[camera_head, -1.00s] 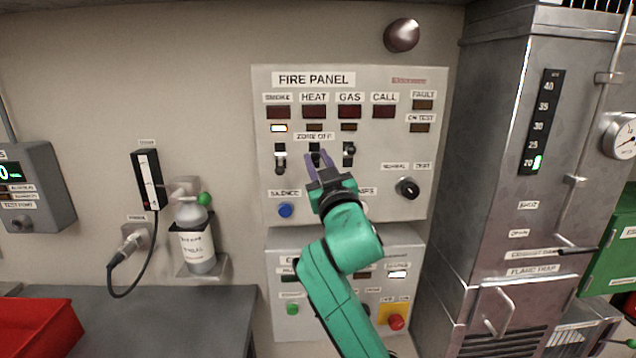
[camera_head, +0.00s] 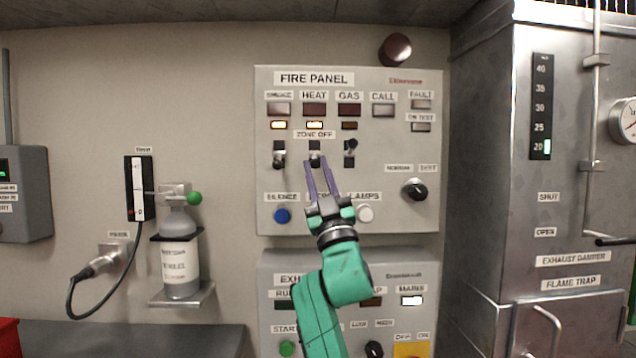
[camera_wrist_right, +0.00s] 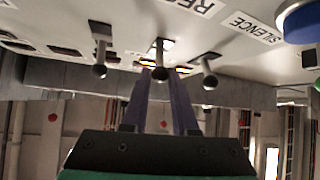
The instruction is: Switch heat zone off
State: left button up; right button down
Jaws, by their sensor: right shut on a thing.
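The fire panel (camera_head: 385,215) is on the wall in the head view. Its heat zone-off switch (camera_head: 315,160) is the middle of three toggles, and its lever appears down. The small lamp (camera_head: 314,125) above it is lit white. My right gripper (camera_head: 321,164) reaches up from below and is shut on the heat switch lever, partly hiding it. In the right wrist view the middle lever (camera_wrist_right: 160,82) stands between the fingertips (camera_wrist_right: 161,72). The smoke switch (camera_head: 280,158) is down with its lamp (camera_head: 279,125) lit. The gas switch (camera_head: 350,150) is up with its lamp (camera_head: 349,126) unlit.
Below the toggles are a blue silence button (camera_head: 282,215), a white lamps button (camera_head: 365,214) and a black knob (camera_head: 414,189). A lower panel (camera_head: 425,270) sits beneath. A bottle (camera_head: 180,250) stands left and a metal cabinet (camera_head: 490,190) right.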

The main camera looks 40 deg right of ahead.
jog(key=shift+d, duration=0.1)
jog(key=c, duration=1)
grip_release()
jog(key=o, duration=0.3)
jog(key=shift+w+f, duration=0.1)
jog(key=shift+w, duration=0.1)
jog(key=shift+w+d+f, duration=0.1)
jog(key=shift+d, duration=0.05)
jog(key=shift+s+f, duration=0.1)
jog(key=shift+s, duration=0.1)
jog(key=b+v, duration=0.5)
jog(key=v, duration=0.9)
